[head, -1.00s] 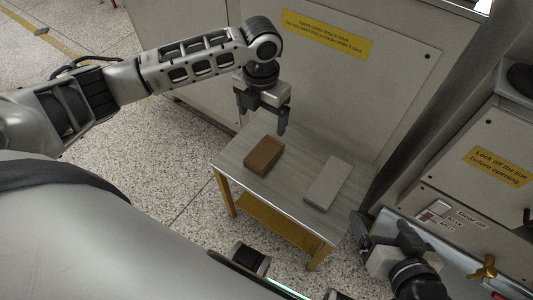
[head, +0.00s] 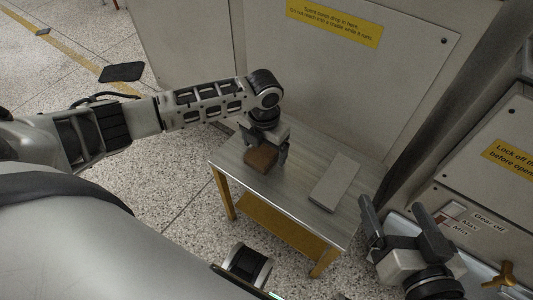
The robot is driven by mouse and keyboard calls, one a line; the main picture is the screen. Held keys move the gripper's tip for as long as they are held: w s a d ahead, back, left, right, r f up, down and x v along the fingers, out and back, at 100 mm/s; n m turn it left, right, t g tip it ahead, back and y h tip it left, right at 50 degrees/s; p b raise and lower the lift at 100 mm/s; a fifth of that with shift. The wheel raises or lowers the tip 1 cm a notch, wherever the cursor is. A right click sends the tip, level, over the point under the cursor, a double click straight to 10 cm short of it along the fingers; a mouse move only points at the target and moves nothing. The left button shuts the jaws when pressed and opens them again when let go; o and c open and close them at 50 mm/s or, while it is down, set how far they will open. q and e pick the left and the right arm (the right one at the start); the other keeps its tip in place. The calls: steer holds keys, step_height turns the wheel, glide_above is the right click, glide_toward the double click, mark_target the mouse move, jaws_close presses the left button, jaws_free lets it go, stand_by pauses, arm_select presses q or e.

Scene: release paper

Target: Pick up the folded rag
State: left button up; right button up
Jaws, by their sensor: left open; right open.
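A brown, block-shaped piece (head: 261,159) lies near the left end of the small grey table (head: 300,193). A flat, light grey rectangular piece (head: 335,184) lies to its right. The view does not make plain which of the two is the folded rag. My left gripper (head: 264,149) points down over the brown piece, its open fingers on either side of it. The gripper hides the far part of that piece, and I cannot tell whether the fingers touch it. My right gripper (head: 393,207) is open and empty, off the table's right end.
A large grey cabinet (head: 345,85) with a yellow label stands right behind the table. Another machine panel (head: 480,180) with a yellow label and a brass-coloured knob (head: 509,273) is at the right. The table's yellow frame (head: 275,221) has a lower shelf.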

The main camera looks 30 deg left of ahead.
mark_target(264, 152)
arm_select(q)
steer(key=shift+f, duration=0.15)
steer(key=c, duration=1.2)
steer(key=shift+o, duration=0.2)
steer(key=shift+r+p, duration=0.4)
steer(key=shift+r, duration=0.3)
steer(key=r, duration=0.1)
steer(key=r+p, duration=0.1)
steer(key=shift+s+d+r, duration=0.1)
steer(key=shift+s+r, duration=0.1)
steer(key=shift+r, duration=0.2)
steer(key=s+d+r+p, duration=0.2)
steer(key=s+r+p, duration=0.1)
steer(key=s, duration=0.3)
steer(key=s+d+r+p, duration=0.2)
steer(key=s+r+p, duration=0.1)
steer(key=s+r, duration=0.2)
steer(key=shift+s+d+r, duration=0.35)
steer(key=shift+s+r, duration=0.05)
steer(key=shift+s, duration=0.5)
arm_select(e)
steer(key=shift+s+d+f+g+h, duration=0.1)
steer(key=shift+d+f+g+h, duration=0.3)
steer(key=shift+f+g, duration=0.35)
steer(key=shift+s+d+f+g+h, duration=0.15)
steer(key=shift+d+f+g+h, duration=0.3)
steer(key=shift+f, duration=0.35)
steer(key=shift+s+d+f+g+h, duration=0.1)
steer(key=shift+d+f+g+h, duration=0.2)
steer(key=shift+f+g, duration=0.45)
